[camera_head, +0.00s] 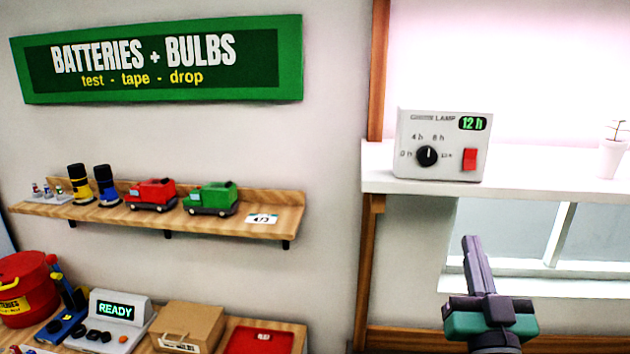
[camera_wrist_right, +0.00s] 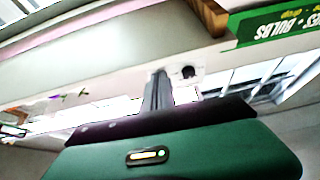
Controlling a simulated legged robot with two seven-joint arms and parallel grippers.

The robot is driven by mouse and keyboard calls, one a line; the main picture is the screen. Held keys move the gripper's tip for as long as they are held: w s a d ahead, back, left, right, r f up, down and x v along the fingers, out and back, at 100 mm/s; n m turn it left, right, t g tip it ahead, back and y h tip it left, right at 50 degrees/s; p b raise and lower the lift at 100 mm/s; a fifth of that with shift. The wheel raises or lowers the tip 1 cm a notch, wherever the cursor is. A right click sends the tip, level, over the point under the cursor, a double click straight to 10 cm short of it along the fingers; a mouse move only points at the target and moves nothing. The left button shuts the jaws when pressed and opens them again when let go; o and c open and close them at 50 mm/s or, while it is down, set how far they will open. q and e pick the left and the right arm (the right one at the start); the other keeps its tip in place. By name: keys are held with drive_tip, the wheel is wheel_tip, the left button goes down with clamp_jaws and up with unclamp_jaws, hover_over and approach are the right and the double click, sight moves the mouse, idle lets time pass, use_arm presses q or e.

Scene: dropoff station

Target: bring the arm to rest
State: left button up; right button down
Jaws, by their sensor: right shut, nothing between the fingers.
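My right gripper (camera_head: 477,252) is at the lower right of the head view, below the white window shelf and in front of the window's lower part. Its dark fingers point up and are together, with nothing between them. In the right wrist view the shut fingers (camera_wrist_right: 158,90) stand up from the green gripper body. My left gripper is not in the head view.
A white lamp timer (camera_head: 443,145) with a black dial and red switch stands on the white shelf (camera_head: 540,178). A potted plant (camera_head: 613,155) is at its right. A wooden wall shelf (camera_head: 280,217) holds toy trucks and flashlights. A bench below holds a box (camera_head: 192,322) and red tray (camera_head: 262,338).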

drive_tip(key=w+a+f+g+y+b, duration=0.15)
drive_tip(key=f+g, duration=0.25)
drive_tip(key=f, duration=0.7)
drive_tip(key=a+f+n+g+y+b, duration=0.1)
drive_tip(key=a+f+g, duration=0.15)
drive_tip(key=f, duration=0.75)
drive_tip(key=a+f+g+y+b, duration=0.15)
drive_tip(key=f+g, duration=0.25)
drive_tip(key=f, duration=0.7)
drive_tip(key=s+a+f+n+g+b, duration=0.1)
drive_tip(key=s+a+f+g+b, duration=0.2)
drive_tip(key=s+f+g, duration=0.6)
drive_tip(key=s+f, duration=0.6)
drive_tip(key=f, duration=0.3)
drive_tip(key=shift+a+n+g+y, duration=0.3)
drive_tip(key=shift+a+g+y, duration=0.05)
drive_tip(key=shift+a+y, duration=0.05)
